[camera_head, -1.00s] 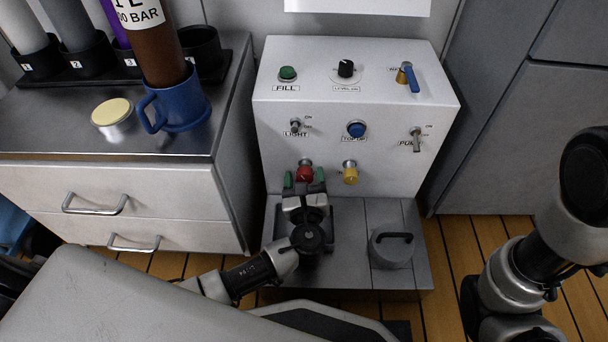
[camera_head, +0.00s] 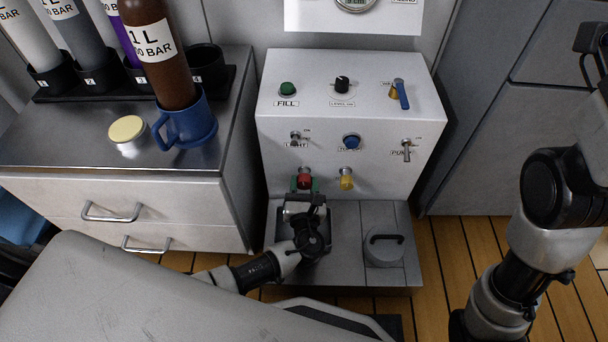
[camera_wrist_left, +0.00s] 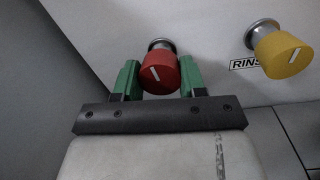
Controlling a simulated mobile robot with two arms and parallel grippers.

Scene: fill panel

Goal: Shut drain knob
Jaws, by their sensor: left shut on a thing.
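A red knob (camera_head: 304,180) with a white line on its face sits low on the left of the white panel's front. In the left wrist view the red knob (camera_wrist_left: 159,73) is between the green fingertips, its white line tilted. My left gripper (camera_head: 304,185) is shut on the red knob; it also shows in the left wrist view (camera_wrist_left: 158,80). Any label of the red knob is hidden. A yellow knob (camera_head: 346,180) is to its right, and in the left wrist view this yellow knob (camera_wrist_left: 284,55) has a label starting "RINS". My right gripper's fingertips are not visible.
A counter with a blue mug (camera_head: 190,125) stands left. A grey base with a handled lid (camera_head: 385,248) lies below.

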